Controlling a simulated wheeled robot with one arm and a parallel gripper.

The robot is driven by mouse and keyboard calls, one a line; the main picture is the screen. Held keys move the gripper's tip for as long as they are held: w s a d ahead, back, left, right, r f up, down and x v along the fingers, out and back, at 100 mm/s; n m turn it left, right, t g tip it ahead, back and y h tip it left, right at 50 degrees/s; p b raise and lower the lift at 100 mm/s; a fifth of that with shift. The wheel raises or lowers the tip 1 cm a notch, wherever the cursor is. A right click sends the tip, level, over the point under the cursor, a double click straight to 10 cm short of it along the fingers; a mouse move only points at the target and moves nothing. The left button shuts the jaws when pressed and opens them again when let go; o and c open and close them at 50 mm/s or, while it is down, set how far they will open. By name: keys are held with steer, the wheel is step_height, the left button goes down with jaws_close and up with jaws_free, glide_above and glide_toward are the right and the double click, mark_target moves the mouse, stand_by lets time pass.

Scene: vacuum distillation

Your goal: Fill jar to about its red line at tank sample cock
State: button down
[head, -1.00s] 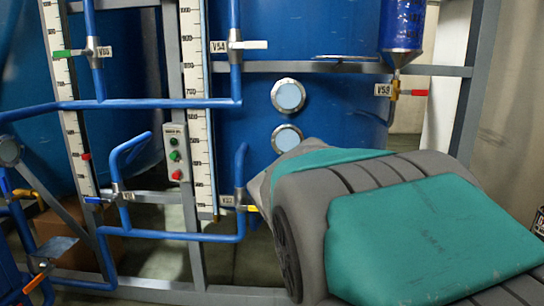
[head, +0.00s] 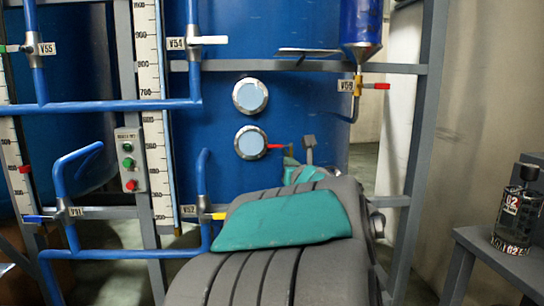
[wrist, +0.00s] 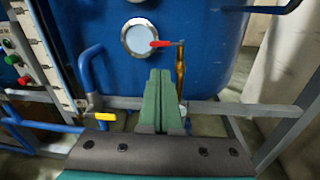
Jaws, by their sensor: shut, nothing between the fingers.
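A brass sample cock (wrist: 180,72) with a red lever (wrist: 160,44) stands in front of the blue tank (wrist: 215,60) in the wrist view, just right of a round sight glass (wrist: 139,40). The red lever also shows in the head view (head: 276,146). My gripper (wrist: 158,74) has green fingers pressed together and empty, pointing toward the tank, just left of the cock in the picture. In the head view my arm hides most of the gripper. No jar with a red line can be made out in these frames.
A dark container marked 02 (head: 515,212) stands on a grey bench (head: 500,250) at the right. Valve V57 (head: 203,212) with a yellow handle and blue pipes lie left of my arm. A grey frame post (head: 416,150) stands to the right.

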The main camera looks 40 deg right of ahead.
steer(key=n, duration=0.1)
glide_toward(275, 145)
steer(key=x, duration=0.7)
steer(key=shift+s+f, duration=0.1)
steer(key=shift+f, duration=0.3)
steer(key=shift+d, duration=0.1)
steer(key=h+b, duration=0.1)
steer(key=b, duration=0.2)
steer(key=shift+d+m, duration=0.25)
steer(key=shift+m, duration=0.15)
steer(key=shift+w+a+g+h+b, duration=0.15)
steer(key=shift+w+g+h+b, duration=0.3)
steer(key=shift+b, duration=0.3)
steer(key=shift+w+a+r+m, duration=0.15)
steer(key=shift+a+r+m, duration=0.05)
steer(key=shift+m, duration=0.1)
